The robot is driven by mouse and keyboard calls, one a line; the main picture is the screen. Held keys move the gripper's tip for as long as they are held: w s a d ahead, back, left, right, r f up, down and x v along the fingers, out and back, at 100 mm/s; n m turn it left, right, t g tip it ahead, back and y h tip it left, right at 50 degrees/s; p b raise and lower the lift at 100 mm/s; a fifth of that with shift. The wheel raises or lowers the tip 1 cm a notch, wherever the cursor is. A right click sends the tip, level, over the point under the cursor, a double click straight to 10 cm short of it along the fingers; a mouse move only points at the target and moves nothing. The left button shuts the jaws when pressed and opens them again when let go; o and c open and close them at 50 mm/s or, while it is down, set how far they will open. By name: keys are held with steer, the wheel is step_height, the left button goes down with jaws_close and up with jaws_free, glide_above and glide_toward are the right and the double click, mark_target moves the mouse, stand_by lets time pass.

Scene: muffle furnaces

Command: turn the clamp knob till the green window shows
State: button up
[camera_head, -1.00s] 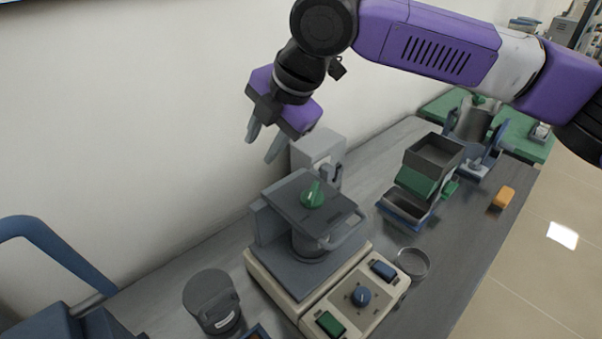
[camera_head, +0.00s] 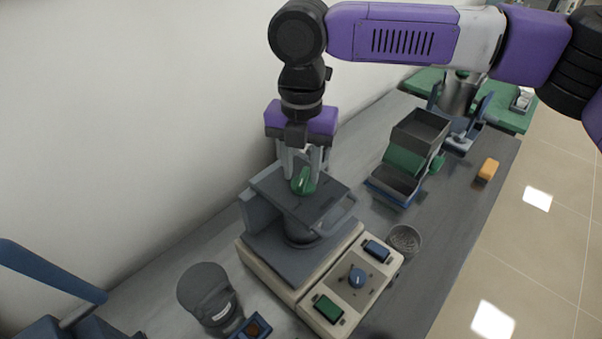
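The clamp knob (camera_head: 303,182) is green with a pale mark and sits on top of the grey clamp plate (camera_head: 325,205) of a machine with a cream base. My gripper (camera_head: 303,172) points down at the knob, its two grey fingers apart, one toward each side of the knob's upper part. I cannot tell whether the fingers touch the knob. No green window can be made out on the clamp.
A round dish (camera_head: 404,240) stands to the right. A dark grey lidded pot (camera_head: 209,294) stands left. Open dark boxes (camera_head: 421,130) stand farther back.

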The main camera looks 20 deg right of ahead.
mark_target(303, 181)
steer(key=shift+f, duration=1.25)
